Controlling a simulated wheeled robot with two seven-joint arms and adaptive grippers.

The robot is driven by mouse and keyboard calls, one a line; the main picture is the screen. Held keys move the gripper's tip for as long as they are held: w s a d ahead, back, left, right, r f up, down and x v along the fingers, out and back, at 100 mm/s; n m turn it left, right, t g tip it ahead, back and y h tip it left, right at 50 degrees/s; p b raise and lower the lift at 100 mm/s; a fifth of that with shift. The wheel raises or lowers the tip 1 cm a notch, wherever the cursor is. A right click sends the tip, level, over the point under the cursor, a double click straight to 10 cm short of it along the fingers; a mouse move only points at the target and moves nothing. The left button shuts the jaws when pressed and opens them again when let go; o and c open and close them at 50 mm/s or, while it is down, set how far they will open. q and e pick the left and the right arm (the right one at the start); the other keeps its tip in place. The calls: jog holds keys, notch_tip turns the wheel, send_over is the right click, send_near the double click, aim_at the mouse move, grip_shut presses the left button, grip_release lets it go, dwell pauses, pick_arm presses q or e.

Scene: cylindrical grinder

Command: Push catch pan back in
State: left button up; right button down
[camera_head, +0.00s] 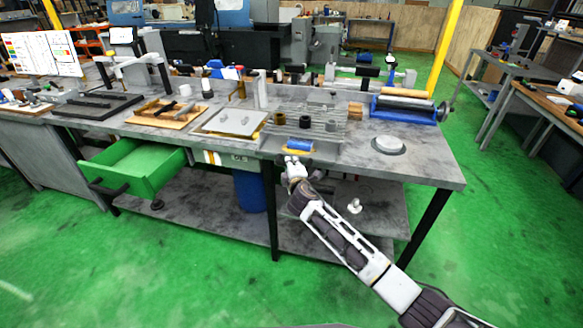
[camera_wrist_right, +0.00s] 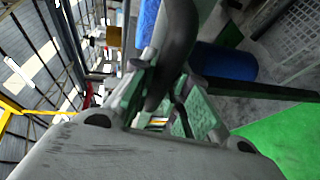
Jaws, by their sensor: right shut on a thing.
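The catch pan (camera_head: 268,154) is a shallow grey pan at the front edge of the workbench, in the middle of the head view. A small blue roll (camera_head: 299,145) shows at its right side. My right gripper (camera_head: 296,166) is at the front edge just below the blue roll. In the right wrist view a dark curved bar (camera_wrist_right: 178,48), which looks like a handle, runs between the fingers, and the gripper is shut on it. The fingers hide part of it. How far the pan sticks out is hard to tell. My left gripper is not in view.
A green drawer (camera_head: 136,164) stands open from the bench (camera_head: 430,165) at the left. A blue barrel (camera_head: 250,192) stands below the bench. A round grey lid (camera_head: 388,145) lies on the bench at the right. The green floor in front is clear.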

jog(key=c, duration=1.4)
grip_release()
jog(key=shift+o, duration=0.2)
jog(key=s+d+r, duration=0.1)
jog(key=s+r, duration=0.1)
jog(key=s, duration=0.9)
jog(key=shift+s, duration=0.4)
